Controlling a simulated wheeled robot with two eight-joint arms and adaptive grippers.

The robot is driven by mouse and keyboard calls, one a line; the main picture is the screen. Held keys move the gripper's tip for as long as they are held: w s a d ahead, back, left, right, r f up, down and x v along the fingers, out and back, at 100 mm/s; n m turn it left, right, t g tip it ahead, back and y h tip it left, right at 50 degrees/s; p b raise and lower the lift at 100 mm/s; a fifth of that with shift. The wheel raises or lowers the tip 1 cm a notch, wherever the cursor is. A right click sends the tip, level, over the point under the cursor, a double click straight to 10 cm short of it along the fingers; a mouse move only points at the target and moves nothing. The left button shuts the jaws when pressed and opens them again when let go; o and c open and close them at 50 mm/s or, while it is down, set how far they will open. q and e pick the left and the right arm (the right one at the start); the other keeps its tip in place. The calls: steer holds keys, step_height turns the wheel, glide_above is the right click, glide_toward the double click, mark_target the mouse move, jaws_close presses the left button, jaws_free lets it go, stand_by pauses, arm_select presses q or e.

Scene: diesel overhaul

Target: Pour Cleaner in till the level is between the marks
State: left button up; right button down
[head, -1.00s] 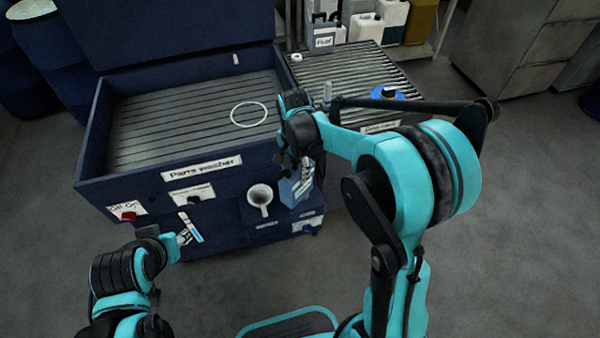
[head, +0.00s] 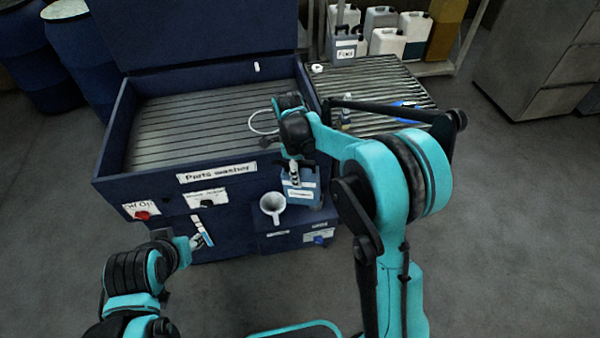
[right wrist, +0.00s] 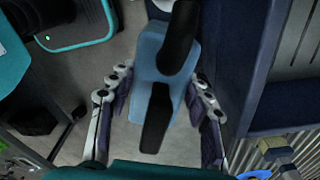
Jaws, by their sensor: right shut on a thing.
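A blue-grey jug (head: 300,190) with a white label, too small to read surely, hangs in my right gripper (head: 294,165). The jug looks roughly upright, just right of and above a white funnel (head: 272,204) on the washer's lower front box. No stream shows.
The parts washer (head: 120,175) has a slatted basin with a white ring (head: 262,122), partly behind my right arm. A red knob (head: 142,215) is at its front left. A slatted side table (head: 375,85) and several canisters (head: 387,42) stand behind. The floor at right is clear.

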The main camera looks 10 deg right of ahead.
steer(key=shift+d+f+g+h+b, duration=0.2)
steer(key=shift+g+h+b, duration=0.25)
steer(key=shift+h, duration=0.65)
steer(key=shift+r, duration=0.15)
stand_by(0.5)
steer(key=shift+s+r+g+h, duration=0.1)
steer(key=shift+r+g+h, duration=0.2)
steer(key=shift+h, duration=0.2)
steer(key=shift+a+f+h, duration=0.1)
steer(key=shift+h, duration=0.3)
